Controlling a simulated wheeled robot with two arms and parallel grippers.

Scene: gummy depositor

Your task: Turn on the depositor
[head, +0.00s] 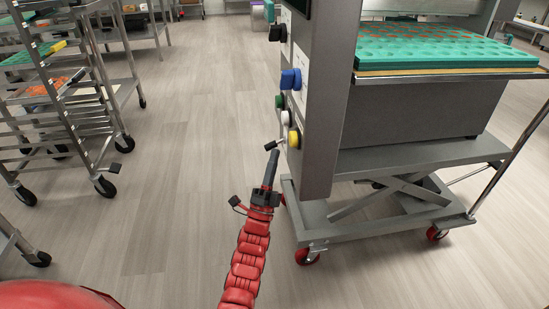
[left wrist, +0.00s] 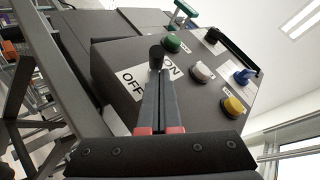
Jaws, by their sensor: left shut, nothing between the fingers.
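The depositor (head: 327,90) stands right of centre in the head view, with its control panel on its left side. A switch lever with a black tip (head: 271,146) sticks out low on the panel. In the left wrist view the black tip (left wrist: 156,52) stands just beyond my fingertips, and an ON/OFF label (left wrist: 133,82) lies behind, partly hidden. My left gripper (head: 272,158) is shut and empty, pointing at the lever from just below it. I cannot tell whether it touches the lever. It also shows in the left wrist view (left wrist: 157,85). My right gripper is out of view.
Green (left wrist: 172,43), white (left wrist: 202,71), yellow (left wrist: 234,106) and blue (left wrist: 243,76) controls sit near the lever. Racks (head: 75,120) stand at left; the floor between is clear.

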